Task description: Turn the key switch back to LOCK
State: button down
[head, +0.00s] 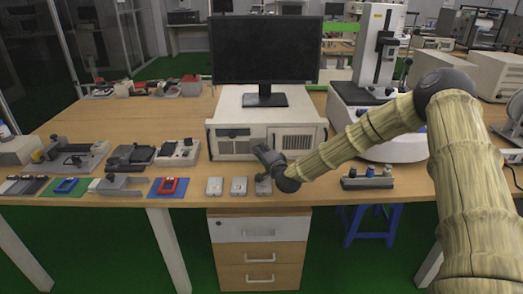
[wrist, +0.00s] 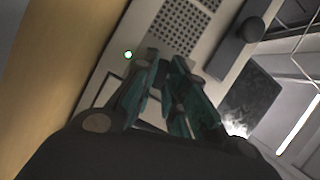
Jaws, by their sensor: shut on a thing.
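My gripper (head: 263,154) is at the front of the white computer case (head: 232,134), near its middle. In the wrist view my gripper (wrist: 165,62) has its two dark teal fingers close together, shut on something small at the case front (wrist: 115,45). The fingers hide what they hold, so the key switch cannot be made out, nor can its position. A small green light (wrist: 127,54) glows on the panel to the left of the fingertips.
A black monitor (head: 266,50) stands on the case. Three small grey boxes (head: 214,186) lie along the desk's front edge below my gripper. Several fixtures (head: 128,157) fill the left side. A white instrument (head: 379,50) stands at the right. Bare desk (head: 180,115) shows left of the case.

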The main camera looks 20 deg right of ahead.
jog(key=n+p, duration=0.1)
jog(key=n, duration=0.1)
jog(key=n+g+h+p, duration=0.1)
jog(key=shift+a+r+n+g+p, duration=0.15)
jog(key=shift+r+n+g+p, duration=0.15)
jog(key=shift+r+n, duration=0.1)
jog(key=shift+f+n+g+h+p, duration=0.1)
jog(key=shift+n+g+h+p, duration=0.3)
jog(key=shift+n+h+p, duration=0.65)
jog(key=n, duration=0.1)
jog(key=n+g+h+p, duration=0.1)
jog(key=shift+a+n, duration=0.2)
jog(key=shift+n, duration=0.15)
jog(key=shift+n+h+p, duration=0.3)
jog(key=shift+n+h, duration=0.25)
jog(key=shift+n, duration=0.45)
jog(key=shift+f+g, duration=0.1)
jog(key=shift+g, duration=0.2)
jog(key=c, duration=1.5)
grip_release()
jog(key=shift+w, duration=0.1)
jog(key=shift+o, duration=0.2)
